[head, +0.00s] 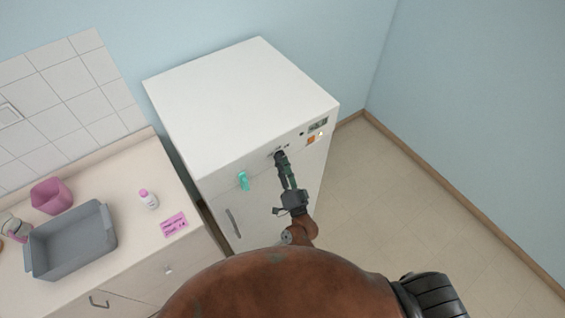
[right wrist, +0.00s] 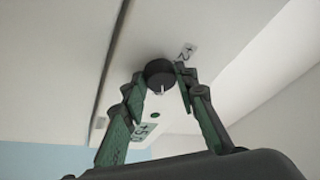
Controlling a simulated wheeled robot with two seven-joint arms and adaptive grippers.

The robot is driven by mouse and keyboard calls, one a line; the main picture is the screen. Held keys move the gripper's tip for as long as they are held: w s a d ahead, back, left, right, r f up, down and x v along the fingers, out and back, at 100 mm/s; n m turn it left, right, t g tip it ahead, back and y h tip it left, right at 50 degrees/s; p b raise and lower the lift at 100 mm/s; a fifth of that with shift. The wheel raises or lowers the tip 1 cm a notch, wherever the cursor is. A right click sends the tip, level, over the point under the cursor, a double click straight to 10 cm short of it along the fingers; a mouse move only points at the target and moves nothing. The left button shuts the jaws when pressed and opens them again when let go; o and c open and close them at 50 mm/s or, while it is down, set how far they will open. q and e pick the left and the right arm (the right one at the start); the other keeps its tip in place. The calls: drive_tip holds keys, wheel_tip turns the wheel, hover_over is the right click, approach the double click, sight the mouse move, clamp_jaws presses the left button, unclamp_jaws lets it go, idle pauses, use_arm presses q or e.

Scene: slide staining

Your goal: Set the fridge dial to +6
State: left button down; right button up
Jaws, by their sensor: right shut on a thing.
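The white fridge (head: 240,105) stands against the wall, its control strip along the top of the front. The dark round dial (right wrist: 160,73) shows in the right wrist view, with a pale pointer mark on it. My right gripper (right wrist: 164,84) has its fingertips on either side of the dial and is shut on it. In the head view my right gripper (head: 281,160) reaches the fridge front and hides most of the dial. My left gripper is not in view.
A teal clip-like thing (head: 243,181) is on the fridge front, left of my gripper. A small display (head: 318,125) and an orange switch (head: 311,140) sit to the right.

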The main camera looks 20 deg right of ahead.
drive_tip(key=o, duration=1.2)
drive_tip(key=shift+c, duration=0.2)
drive_tip(key=v, duration=1.2)
